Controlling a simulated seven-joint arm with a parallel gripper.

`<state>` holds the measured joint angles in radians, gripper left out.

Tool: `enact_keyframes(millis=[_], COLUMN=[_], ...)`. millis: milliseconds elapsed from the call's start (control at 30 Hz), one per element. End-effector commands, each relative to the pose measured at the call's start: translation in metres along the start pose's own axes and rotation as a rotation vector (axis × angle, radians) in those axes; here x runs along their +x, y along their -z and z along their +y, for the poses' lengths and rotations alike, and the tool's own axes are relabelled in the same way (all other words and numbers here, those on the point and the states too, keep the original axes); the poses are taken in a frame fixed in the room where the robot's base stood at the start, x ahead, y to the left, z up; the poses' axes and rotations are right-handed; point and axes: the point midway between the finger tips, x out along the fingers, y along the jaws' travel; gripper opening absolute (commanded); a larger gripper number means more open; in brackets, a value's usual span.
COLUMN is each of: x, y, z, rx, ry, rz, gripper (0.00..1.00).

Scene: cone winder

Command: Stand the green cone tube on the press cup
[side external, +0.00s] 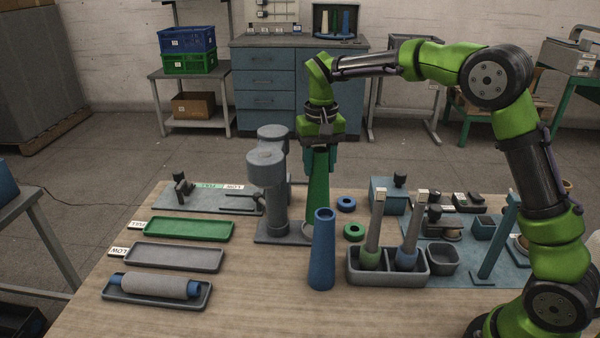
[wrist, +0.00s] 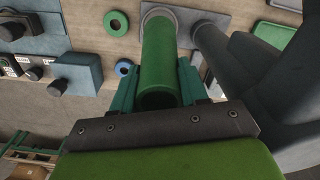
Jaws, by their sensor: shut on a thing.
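The green cone tube (side external: 317,195) is held upright in my gripper (side external: 319,158), whose teal fingers close on its upper part. In the wrist view the tube (wrist: 160,55) runs away between the fingers (wrist: 159,85). Its far, wide end is at the pale grey press cup (wrist: 146,10), whose rim shows around it. In the side view the tube's lower end meets the cup (side external: 307,231), partly hidden behind the blue cone. I cannot tell whether it rests fully in the cup.
The grey press column (side external: 273,190) stands close left of the tube. A blue cone (side external: 322,255) stands in front. A grey two-part holder (side external: 388,276) with two spindles is to the right, with blue (side external: 346,204) and green (side external: 354,232) rings nearby. Trays (side external: 188,229) lie at left.

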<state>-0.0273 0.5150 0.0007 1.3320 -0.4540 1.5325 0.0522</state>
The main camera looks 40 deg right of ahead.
Motion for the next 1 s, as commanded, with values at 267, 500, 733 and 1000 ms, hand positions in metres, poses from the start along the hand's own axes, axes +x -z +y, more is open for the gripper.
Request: enact_keyframes(millis=[267, 500, 733, 1000], x=[0.000, 0.001, 0.009, 0.020], y=[0.000, 0.000, 0.000, 0.000], z=[0.000, 0.000, 0.000, 0.000], rx=[0.000, 0.000, 0.000, 0.000], ry=[0.000, 0.000, -0.001, -0.001], rz=[0.000, 0.000, 0.000, -0.001], gripper=[0.16, 0.16, 0.16, 0.16])
